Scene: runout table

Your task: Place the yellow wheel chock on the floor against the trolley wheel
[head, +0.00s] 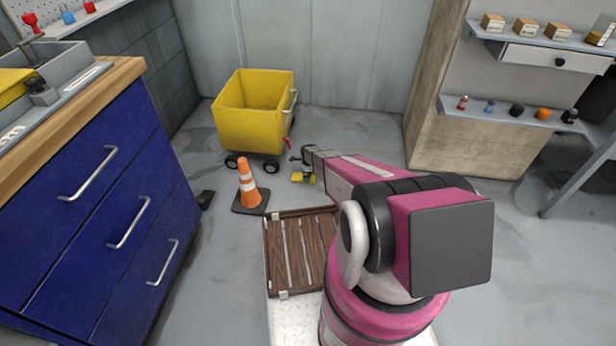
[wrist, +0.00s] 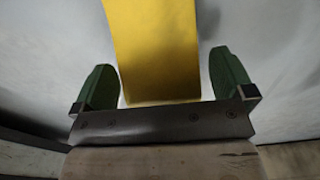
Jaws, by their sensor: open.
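The yellow wheel chock (head: 298,178) is on the floor just right of the trolley's near right wheel (head: 271,167), with a small gap between them. The trolley (head: 252,125) is a yellow bin on dark wheels. My gripper (wrist: 163,75) is open in the wrist view, with a green finger on each side of the yellow chock (wrist: 155,45). Bare gaps show between each finger and the chock. In the head view my arm reaches out to the chock and partly covers it, so finger contact is hard to see there.
An orange cone (head: 248,185) stands on the floor left of the chock. A slatted wooden deck (head: 299,250) lies nearer. A blue drawer cabinet (head: 105,220) is at left, and shelves (head: 540,117) are at right. Floor right of the trolley is clear.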

